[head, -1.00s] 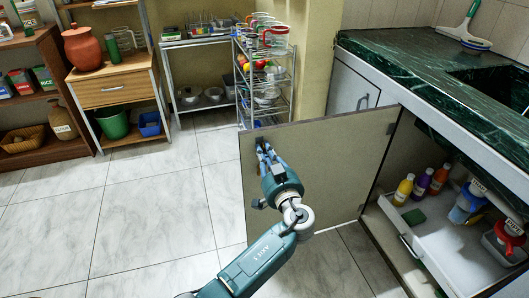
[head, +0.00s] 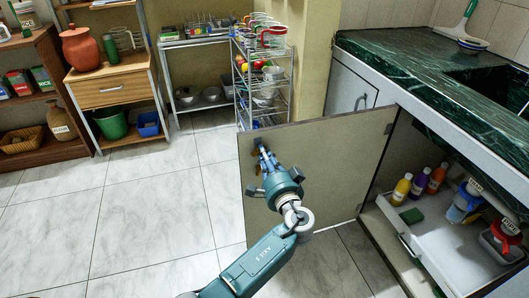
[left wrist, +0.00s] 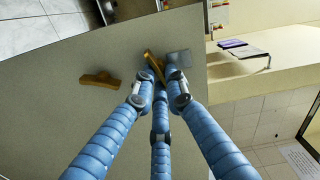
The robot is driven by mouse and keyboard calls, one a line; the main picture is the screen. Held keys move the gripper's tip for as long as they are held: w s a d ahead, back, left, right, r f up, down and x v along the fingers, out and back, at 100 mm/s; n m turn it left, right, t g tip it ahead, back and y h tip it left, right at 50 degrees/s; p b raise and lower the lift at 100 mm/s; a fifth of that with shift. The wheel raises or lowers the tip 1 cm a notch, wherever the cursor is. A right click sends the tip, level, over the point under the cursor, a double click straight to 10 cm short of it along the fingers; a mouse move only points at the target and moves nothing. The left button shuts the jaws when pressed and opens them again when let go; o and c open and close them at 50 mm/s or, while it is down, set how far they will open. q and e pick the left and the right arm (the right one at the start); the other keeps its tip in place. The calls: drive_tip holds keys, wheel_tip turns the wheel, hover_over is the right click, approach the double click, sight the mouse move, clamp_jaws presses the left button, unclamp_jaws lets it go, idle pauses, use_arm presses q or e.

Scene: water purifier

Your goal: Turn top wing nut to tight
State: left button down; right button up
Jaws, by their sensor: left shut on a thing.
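The top wing nut is a brown, bar-like piece on the inner face of the open grey cabinet door (head: 335,165), near its upper free corner. In the left wrist view the wing nut (left wrist: 153,66) stands steeply tilted between my fingertips. My left gripper (head: 264,152) is shut on it, and its blue fingers partly cover it in the head view. A second brown wing nut (left wrist: 98,79) sits apart on the same door, lying nearly level in the left wrist view. My right gripper is not in view.
The cabinet holds a white pull-out tray (head: 425,240) with several bottles and filter housings. A green marble counter (head: 410,60) is above. A wire rack (head: 265,75) stands behind the door. The tiled floor (head: 160,210) left of the door is clear.

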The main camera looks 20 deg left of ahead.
use_arm(q)
drive_tip(key=shift+f+m+p, duration=0.2)
drive_tip(key=shift+m+p, duration=0.35)
drive_tip(key=shift+m, duration=1.25)
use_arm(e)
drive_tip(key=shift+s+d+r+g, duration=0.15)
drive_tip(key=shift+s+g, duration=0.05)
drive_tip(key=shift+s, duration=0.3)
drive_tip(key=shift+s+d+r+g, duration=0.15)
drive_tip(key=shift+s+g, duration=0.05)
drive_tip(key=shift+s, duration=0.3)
use_arm(q)
drive_tip(key=c, duration=1.8)
unclamp_jaws()
drive_tip(key=shift+o, duration=0.2)
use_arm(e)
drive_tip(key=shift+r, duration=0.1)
use_arm(q)
drive_tip(key=v, duration=1.2)
